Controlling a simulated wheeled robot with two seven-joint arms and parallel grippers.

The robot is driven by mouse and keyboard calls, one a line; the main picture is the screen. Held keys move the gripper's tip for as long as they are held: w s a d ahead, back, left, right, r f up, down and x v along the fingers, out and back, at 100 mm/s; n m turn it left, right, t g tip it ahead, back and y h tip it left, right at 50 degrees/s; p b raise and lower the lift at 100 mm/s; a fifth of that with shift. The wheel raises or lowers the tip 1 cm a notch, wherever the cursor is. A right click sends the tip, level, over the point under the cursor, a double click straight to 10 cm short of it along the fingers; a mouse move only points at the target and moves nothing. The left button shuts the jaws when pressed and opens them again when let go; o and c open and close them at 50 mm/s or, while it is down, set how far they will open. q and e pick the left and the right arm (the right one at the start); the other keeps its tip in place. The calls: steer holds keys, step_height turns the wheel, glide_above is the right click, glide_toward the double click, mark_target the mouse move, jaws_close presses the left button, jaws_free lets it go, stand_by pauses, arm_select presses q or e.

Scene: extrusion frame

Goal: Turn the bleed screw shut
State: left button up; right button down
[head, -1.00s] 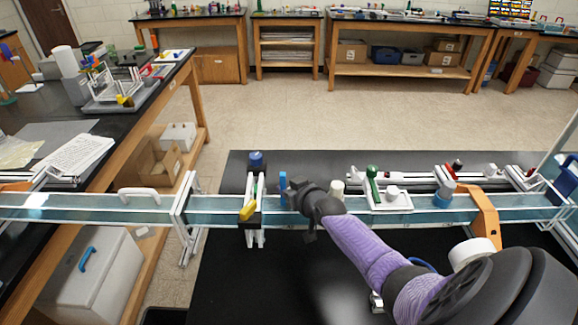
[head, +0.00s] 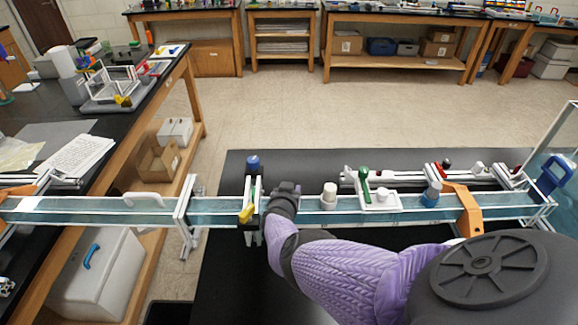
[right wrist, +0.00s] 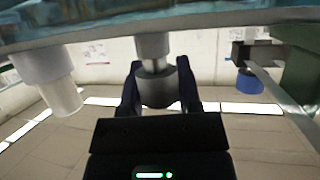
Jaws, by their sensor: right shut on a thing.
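In the right wrist view, a round grey knob (right wrist: 157,90) on a short silver stem sits between the dark fingers of my right gripper (right wrist: 158,98). I take this knob to be the bleed screw. The stem leads to a grey collar on the long clear channel. My right gripper (head: 284,190) is shut on the knob; in the head view it is at the channel, just right of the yellow-handled valve, and it hides the knob. How far the screw is turned cannot be seen. My left gripper is not in view.
Close left of my right gripper stands a valve with a blue knob (head: 253,162) and yellow handle (head: 246,213). To the right are a white cap (head: 328,194), a green-handled fitting (head: 365,184) and an orange bracket (head: 467,212). The black bench top (head: 222,270) is clear in front.

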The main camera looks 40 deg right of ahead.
steer(key=shift+r+m+h, duration=0.1)
steer(key=shift+m+h, duration=0.2)
steer(key=shift+c, duration=1.5)
jaws_free()
steer(key=shift+g, duration=0.3)
steer(key=p+v, duration=0.5)
steer(key=shift+w+d+r+p, duration=0.2)
steer(key=shift+r+p, duration=0.1)
steer(key=shift+r, duration=0.1)
steer(key=p+v, duration=0.1)
steer(key=v, duration=0.1)
steer(key=f+p+v, duration=0.1)
steer(key=v, duration=0.2)
steer(key=shift+s+a+p, duration=0.1)
steer(key=shift+s+p, duration=0.15)
steer(key=shift+p, duration=0.15)
steer(key=shift+a, duration=0.1)
